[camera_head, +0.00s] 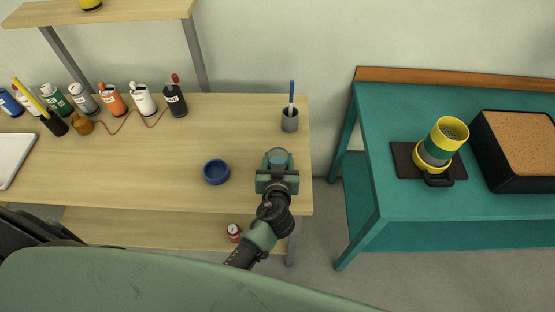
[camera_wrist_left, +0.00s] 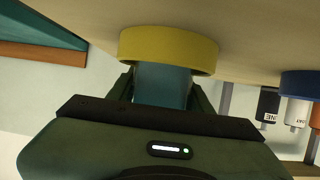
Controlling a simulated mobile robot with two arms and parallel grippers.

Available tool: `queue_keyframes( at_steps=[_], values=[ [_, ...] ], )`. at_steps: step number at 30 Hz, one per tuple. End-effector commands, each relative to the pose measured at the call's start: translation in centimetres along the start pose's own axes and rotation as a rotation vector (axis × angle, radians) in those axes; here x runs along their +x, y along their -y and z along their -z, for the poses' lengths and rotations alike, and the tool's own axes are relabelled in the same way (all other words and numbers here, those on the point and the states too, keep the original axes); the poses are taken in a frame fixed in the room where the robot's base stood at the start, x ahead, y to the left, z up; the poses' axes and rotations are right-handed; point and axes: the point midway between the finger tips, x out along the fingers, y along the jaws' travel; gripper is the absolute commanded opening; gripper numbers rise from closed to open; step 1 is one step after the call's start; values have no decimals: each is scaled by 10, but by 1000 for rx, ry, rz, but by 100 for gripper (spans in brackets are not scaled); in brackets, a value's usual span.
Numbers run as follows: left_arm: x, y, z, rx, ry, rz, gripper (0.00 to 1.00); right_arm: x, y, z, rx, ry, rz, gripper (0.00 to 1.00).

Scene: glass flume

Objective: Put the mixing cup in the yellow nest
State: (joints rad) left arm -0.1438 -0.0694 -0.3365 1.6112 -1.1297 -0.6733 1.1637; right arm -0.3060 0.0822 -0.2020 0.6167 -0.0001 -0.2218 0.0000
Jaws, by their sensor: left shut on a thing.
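The mixing cup (camera_head: 278,158), a blue-grey cup, is held in my left gripper (camera_head: 277,177) at the right part of the wooden table. My left gripper is shut on it; the cup also shows between the fingers in the left wrist view (camera_wrist_left: 162,88). The yellow nest (camera_wrist_left: 168,48), a thick ring, shows at the cup's far end in the left wrist view, against the tabletop. The cup's lower end is hidden by the ring, and I cannot tell how deep it sits. My arm and gripper hide the nest in the head view. My right gripper is not in view.
A blue ring (camera_head: 216,172) lies left of my left gripper. A grey holder (camera_head: 289,121) with a blue stick stands behind it. Several bottles (camera_head: 110,100) line the back left. A teal table (camera_head: 400,205) at right bears a yellow-green cylinder (camera_head: 441,140) and a black tray (camera_head: 515,185).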

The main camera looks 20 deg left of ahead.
Motion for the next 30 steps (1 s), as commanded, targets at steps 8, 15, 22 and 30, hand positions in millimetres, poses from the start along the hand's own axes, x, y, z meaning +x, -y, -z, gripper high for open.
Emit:
queue_keyframes(
  at_steps=[8,15,22,30],
  values=[
    [0,0,1,-1,1,1,72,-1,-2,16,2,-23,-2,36],
    [0,0,2,-1,0,1,72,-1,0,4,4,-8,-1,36],
    [-19,0,1,-3,3,-1,72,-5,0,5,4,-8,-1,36],
    [-76,0,0,-3,3,1,72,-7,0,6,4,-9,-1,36]
  ],
)
